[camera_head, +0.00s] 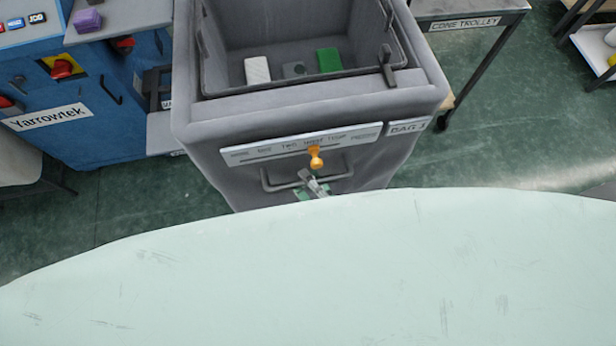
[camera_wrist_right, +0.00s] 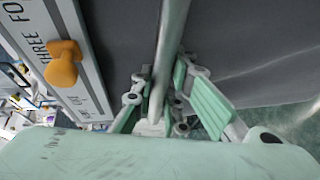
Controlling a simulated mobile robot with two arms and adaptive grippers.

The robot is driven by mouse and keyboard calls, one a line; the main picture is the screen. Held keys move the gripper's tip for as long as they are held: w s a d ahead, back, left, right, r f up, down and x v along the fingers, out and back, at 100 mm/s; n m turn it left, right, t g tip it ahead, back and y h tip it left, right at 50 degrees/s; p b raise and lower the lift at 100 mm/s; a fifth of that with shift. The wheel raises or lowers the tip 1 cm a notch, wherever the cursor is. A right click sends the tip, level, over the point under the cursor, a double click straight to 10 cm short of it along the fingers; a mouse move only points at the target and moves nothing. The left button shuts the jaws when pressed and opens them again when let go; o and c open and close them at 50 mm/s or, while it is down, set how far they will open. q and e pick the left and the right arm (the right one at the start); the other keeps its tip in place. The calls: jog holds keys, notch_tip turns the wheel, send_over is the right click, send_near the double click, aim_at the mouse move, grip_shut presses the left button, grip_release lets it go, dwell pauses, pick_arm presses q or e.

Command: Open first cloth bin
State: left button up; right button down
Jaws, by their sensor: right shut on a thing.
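The grey cloth bin (camera_head: 300,108) stands ahead in the head view, its top open. Its front has a label strip (camera_head: 258,153) with number words and an orange knob (camera_head: 315,158), which also shows in the right wrist view (camera_wrist_right: 63,65). A grey bar handle (camera_head: 275,183) runs below the strip. My right gripper (camera_head: 312,186) is at the handle's middle. In the right wrist view, the handle bar (camera_wrist_right: 170,45) passes between the fingers of my right gripper (camera_wrist_right: 158,105), which is shut on it. My left gripper is not in view.
Inside the bin lie a white block (camera_head: 257,70), a grey piece (camera_head: 294,70) and a green block (camera_head: 329,60). A dark clip (camera_head: 387,68) sits on its right rim. A blue machine (camera_head: 75,115) stands left, a cone trolley (camera_head: 465,12) right. Green floor (camera_head: 520,125) is clear at right.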

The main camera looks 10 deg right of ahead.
jog(key=c, duration=1.7)
grip_release()
jog(key=shift+c, duration=0.2)
jog(key=shift+s, duration=0.1)
jog(key=v, duration=1.2)
jog(key=shift+r, duration=0.1)
